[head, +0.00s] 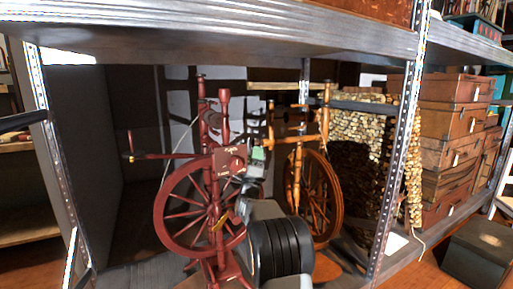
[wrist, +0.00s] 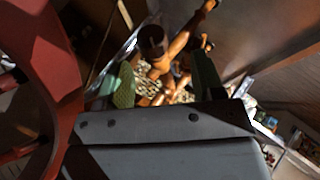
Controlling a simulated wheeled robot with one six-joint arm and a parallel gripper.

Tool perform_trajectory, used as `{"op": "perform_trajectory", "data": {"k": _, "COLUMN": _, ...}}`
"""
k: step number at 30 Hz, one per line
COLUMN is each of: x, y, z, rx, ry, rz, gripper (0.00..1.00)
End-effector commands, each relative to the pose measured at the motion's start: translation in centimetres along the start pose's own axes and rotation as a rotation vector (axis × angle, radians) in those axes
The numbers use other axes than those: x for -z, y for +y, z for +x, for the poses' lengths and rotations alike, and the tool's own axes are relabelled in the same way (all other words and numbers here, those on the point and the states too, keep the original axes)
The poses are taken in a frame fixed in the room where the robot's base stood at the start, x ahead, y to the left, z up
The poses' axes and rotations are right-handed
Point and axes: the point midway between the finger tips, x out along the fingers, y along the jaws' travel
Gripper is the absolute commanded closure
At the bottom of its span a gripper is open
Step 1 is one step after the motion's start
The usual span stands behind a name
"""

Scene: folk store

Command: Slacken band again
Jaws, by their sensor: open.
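A dark red spinning wheel (head: 212,170) stands on the lower shelf in the head view; its spoked wheel is at the left, with uprights and a lettered red block (head: 229,160) in front. Part of it fills the left of the wrist view (wrist: 50,70). My gripper (head: 257,154) is beside the right of that block; contact cannot be told. Its green-padded fingers are apart in the wrist view (wrist: 165,82). Orange-brown turned wood (wrist: 165,55) shows between and beyond them. The band itself cannot be made out clearly. My arm hides the red wheel's lower right.
An orange-brown spinning wheel (head: 312,185) stands just behind my gripper. A metal shelf board (head: 220,38) runs overhead, with posts (head: 394,160) at the sides. Stacked firewood (head: 365,130) and brown cases (head: 450,155) are to the right.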

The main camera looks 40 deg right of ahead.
Motion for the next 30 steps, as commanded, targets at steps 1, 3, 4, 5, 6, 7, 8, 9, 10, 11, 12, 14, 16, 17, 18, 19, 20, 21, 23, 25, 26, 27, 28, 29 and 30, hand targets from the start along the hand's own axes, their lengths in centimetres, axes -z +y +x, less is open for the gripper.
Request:
{"op": "perform_trajectory", "data": {"k": 1, "x": 0.3, "y": 0.8, "z": 0.6, "rx": 0.000, "ry": 0.001, "rz": -0.001, "gripper": 0.38}}
{"op": "perform_trajectory", "data": {"k": 3, "x": 0.4, "y": 1.0, "z": 1.6, "rx": 0.003, "ry": 0.000, "rz": 0.001, "gripper": 0.38}}
{"op": "perform_trajectory", "data": {"k": 4, "x": 0.3, "y": 0.9, "z": 2.2, "rx": 0.003, "ry": -0.001, "rz": 0.002, "gripper": 0.38}}
{"op": "perform_trajectory", "data": {"k": 5, "x": 0.3, "y": 0.9, "z": 2.6, "rx": 0.003, "ry": -0.001, "rz": 0.002, "gripper": 0.38}}
{"op": "perform_trajectory", "data": {"k": 6, "x": 0.3, "y": 0.9, "z": 3.1, "rx": 0.002, "ry": -0.001, "rz": 0.003, "gripper": 0.38}}
{"op": "perform_trajectory", "data": {"k": 7, "x": 0.2, "y": 0.9, "z": 3.5, "rx": 0.002, "ry": -0.002, "rz": 0.003, "gripper": 0.38}}
{"op": "perform_trajectory", "data": {"k": 8, "x": 0.2, "y": 0.9, "z": 3.8, "rx": 0.001, "ry": -0.002, "rz": 0.003, "gripper": 0.38}}
{"op": "perform_trajectory", "data": {"k": 9, "x": 0.2, "y": 1.0, "z": 4.2, "rx": 0.000, "ry": -0.002, "rz": 0.003, "gripper": 0.38}}
{"op": "perform_trajectory", "data": {"k": 10, "x": 0.2, "y": 0.9, "z": 4.5, "rx": 0.000, "ry": -0.002, "rz": 0.003, "gripper": 0.38}}
{"op": "perform_trajectory", "data": {"k": 11, "x": 0.2, "y": 0.9, "z": 4.7, "rx": 0.000, "ry": -0.002, "rz": 0.003, "gripper": 0.38}}
{"op": "perform_trajectory", "data": {"k": 12, "x": 0.2, "y": 0.9, "z": 5.0, "rx": 0.001, "ry": -0.002, "rz": 0.003, "gripper": 0.38}}
{"op": "perform_trajectory", "data": {"k": 14, "x": 0.2, "y": 0.9, "z": 5.3, "rx": -0.001, "ry": -0.002, "rz": 0.003, "gripper": 0.38}}
{"op": "perform_trajectory", "data": {"k": 16, "x": 0.1, "y": 0.9, "z": 5.6, "rx": -0.001, "ry": -0.002, "rz": 0.002, "gripper": 0.38}}
{"op": "perform_trajectory", "data": {"k": 17, "x": 0.1, "y": 0.9, "z": 5.7, "rx": -0.001, "ry": -0.002, "rz": 0.002, "gripper": 0.38}}
{"op": "perform_trajectory", "data": {"k": 18, "x": 0.1, "y": 0.9, "z": 5.8, "rx": -0.001, "ry": -0.002, "rz": 0.002, "gripper": 0.38}}
{"op": "perform_trajectory", "data": {"k": 19, "x": 0.1, "y": 0.9, "z": 5.9, "rx": -0.001, "ry": -0.002, "rz": 0.002, "gripper": 0.38}}
{"op": "perform_trajectory", "data": {"k": 20, "x": 0.1, "y": 0.9, "z": 5.9, "rx": -0.001, "ry": -0.002, "rz": 0.002, "gripper": 0.38}}
{"op": "perform_trajectory", "data": {"k": 21, "x": 0.1, "y": 0.9, "z": 5.9, "rx": -0.001, "ry": -0.002, "rz": 0.002, "gripper": 0.38}}
{"op": "perform_trajectory", "data": {"k": 23, "x": 0.1, "y": 0.9, "z": 6.0, "rx": -0.001, "ry": -0.002, "rz": 0.002, "gripper": 0.38}}
{"op": "perform_trajectory", "data": {"k": 25, "x": 0.1, "y": 0.9, "z": 6.0, "rx": -0.001, "ry": -0.002, "rz": 0.003, "gripper": 0.38}}
{"op": "perform_trajectory", "data": {"k": 26, "x": 0.1, "y": 0.9, "z": 6.0, "rx": -0.001, "ry": -0.002, "rz": 0.003, "gripper": 0.38}}
{"op": "perform_trajectory", "data": {"k": 27, "x": 0.1, "y": 0.9, "z": 6.0, "rx": -0.001, "ry": -0.002, "rz": 0.003, "gripper": 0.38}}
{"op": "perform_trajectory", "data": {"k": 28, "x": 0.1, "y": 0.9, "z": 6.0, "rx": -0.001, "ry": -0.002, "rz": 0.003, "gripper": 0.38}}
{"op": "perform_trajectory", "data": {"k": 29, "x": 0.1, "y": 0.9, "z": 6.0, "rx": -0.001, "ry": -0.002, "rz": 0.003, "gripper": 0.40}}
{"op": "perform_trajectory", "data": {"k": 30, "x": 0.1, "y": 0.9, "z": 6.0, "rx": -0.001, "ry": -0.002, "rz": 0.003, "gripper": 0.44}}
